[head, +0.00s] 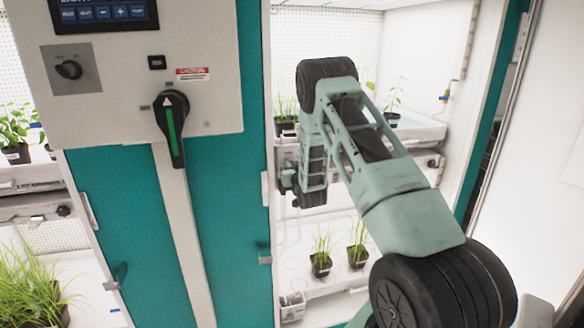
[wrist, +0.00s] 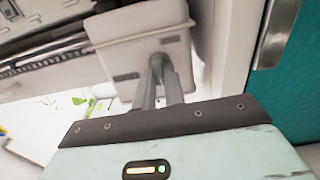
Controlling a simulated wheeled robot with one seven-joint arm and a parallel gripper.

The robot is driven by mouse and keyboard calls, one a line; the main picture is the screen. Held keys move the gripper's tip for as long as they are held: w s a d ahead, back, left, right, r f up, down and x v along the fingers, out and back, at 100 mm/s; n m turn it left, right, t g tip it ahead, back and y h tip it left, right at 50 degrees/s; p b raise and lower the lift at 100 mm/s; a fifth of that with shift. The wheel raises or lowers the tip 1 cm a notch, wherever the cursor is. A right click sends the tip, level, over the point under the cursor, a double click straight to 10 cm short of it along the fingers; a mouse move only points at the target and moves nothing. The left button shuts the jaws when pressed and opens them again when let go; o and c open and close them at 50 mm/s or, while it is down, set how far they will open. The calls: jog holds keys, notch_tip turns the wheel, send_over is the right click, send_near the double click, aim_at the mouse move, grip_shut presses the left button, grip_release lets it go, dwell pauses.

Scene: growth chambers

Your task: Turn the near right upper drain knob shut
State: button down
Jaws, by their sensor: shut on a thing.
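My gripper (wrist: 160,68) is shut in the wrist view, its two fingers close together against the front of a pale box-like housing (wrist: 125,62). The drain knob between the fingertips is almost wholly hidden, so its angle cannot be told. In the head view my gripper (head: 287,180) is at the left end of the upper tray front in the right chamber, beside the door frame. My arm covers part of that tray (head: 420,132).
Another dark knob (head: 432,162) shows on the right of the upper shelf front. A control panel with a black-and-green switch handle (head: 172,128) stands left of my arm. Potted plants (head: 321,262) stand on the lower shelf. An open white door (head: 545,190) is at the right.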

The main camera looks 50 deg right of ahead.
jog(key=shift+f, duration=0.1)
jog(key=shift+w+a+f+n+b, duration=0.1)
jog(key=shift+n+b, duration=4.35)
jog(key=shift+b, duration=0.85)
jog(key=shift+a+n+b, duration=0.1)
jog(key=shift+n+b, duration=4.35)
jog(key=shift+b, duration=0.85)
jog(key=c, duration=1.5)
grip_release()
